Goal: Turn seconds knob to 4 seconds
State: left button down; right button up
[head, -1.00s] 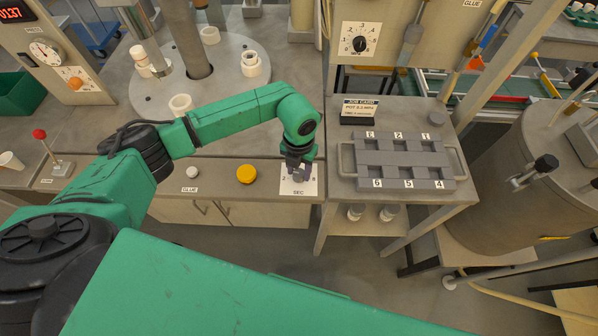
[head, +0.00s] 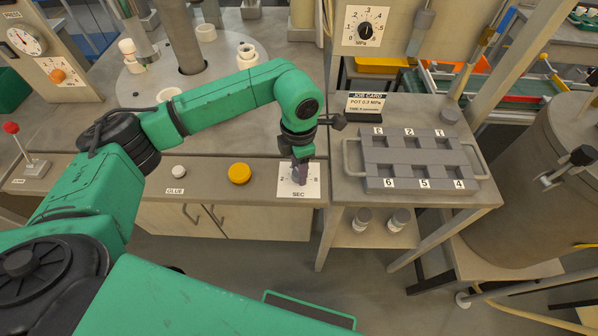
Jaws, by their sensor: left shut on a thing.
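The seconds knob sits on a white dial plate marked SEC (head: 288,191) on the front edge of the bench. Digits show at the plate's left and right sides; the knob itself is mostly hidden under my gripper, so its setting cannot be read. My left gripper (head: 299,176) points down over the plate, shut on the seconds knob. My right gripper is not in view.
A yellow button (head: 239,173) and a white glue button (head: 178,171) lie left of the plate. A grey numbered tray (head: 420,160) and a job card (head: 366,104) stand on the side table to the right. A pressure dial (head: 366,27) is behind.

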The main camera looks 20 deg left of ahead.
pick_arm(q)
jog(key=shift+w+r+m, duration=0.1)
jog(key=shift+r+m, duration=0.05)
jog(key=shift+m, duration=0.15)
jog(key=shift+c, duration=1.9)
grip_release()
notch_tip(320, 180, up, 14)
jog(key=b, duration=0.2)
jog(key=shift+r+b, duration=0.25)
jog(key=shift+b, duration=0.05)
